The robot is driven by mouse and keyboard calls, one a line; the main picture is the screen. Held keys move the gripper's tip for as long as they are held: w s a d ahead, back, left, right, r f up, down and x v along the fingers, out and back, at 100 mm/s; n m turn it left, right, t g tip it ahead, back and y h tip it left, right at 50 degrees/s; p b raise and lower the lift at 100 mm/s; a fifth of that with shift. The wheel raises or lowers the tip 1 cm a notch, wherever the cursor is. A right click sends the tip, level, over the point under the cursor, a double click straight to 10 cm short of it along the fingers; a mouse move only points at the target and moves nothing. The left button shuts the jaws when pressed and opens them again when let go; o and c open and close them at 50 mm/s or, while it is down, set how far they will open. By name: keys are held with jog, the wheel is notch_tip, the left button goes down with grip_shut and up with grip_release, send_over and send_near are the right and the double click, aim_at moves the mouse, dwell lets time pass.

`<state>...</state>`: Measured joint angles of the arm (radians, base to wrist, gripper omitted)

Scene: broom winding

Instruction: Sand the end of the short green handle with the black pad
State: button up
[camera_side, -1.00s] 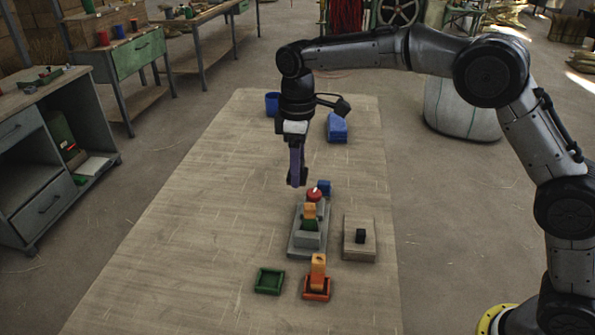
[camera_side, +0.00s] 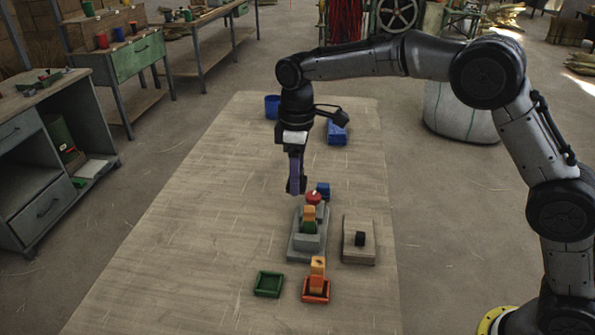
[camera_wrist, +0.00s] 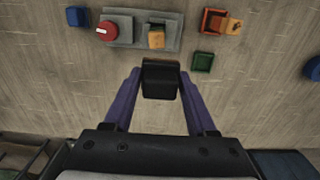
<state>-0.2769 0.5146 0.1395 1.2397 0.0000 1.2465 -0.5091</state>
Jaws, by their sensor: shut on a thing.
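My gripper (camera_side: 297,187) hangs over the table, above and behind the grey fixture (camera_side: 304,249) in the side view. In the wrist view its purple fingers (camera_wrist: 158,84) are closed on a black block (camera_wrist: 160,76), which looks like the black pad. A short green piece (camera_side: 308,227), likely the green handle, sits in the fixture next to an orange block (camera_side: 309,212). The orange block also shows in the wrist view (camera_wrist: 156,40), largely hiding the green. A red knob (camera_side: 313,197) is at the fixture's far end. The pad appears apart from all of these.
A blue block (camera_side: 323,189) stands beside the knob. An empty green tray (camera_side: 268,284) and a red tray (camera_side: 316,296) holding an orange block are in front. The table's left is clear.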

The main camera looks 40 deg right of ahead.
jog(key=shift+f, duration=2.75)
jog(key=shift+s+d+f, duration=0.3)
jog(key=shift+d+f, duration=0.15)
jog(key=shift+f, duration=0.15)
jog(key=shift+c, duration=0.6)
jog(key=shift+s+d, duration=1.35)
jog(key=shift+d, duration=0.55)
jog(key=shift+w+a, duration=1.7)
jog(key=shift+a, duration=0.7)
jog(key=shift+r, duration=4.1)
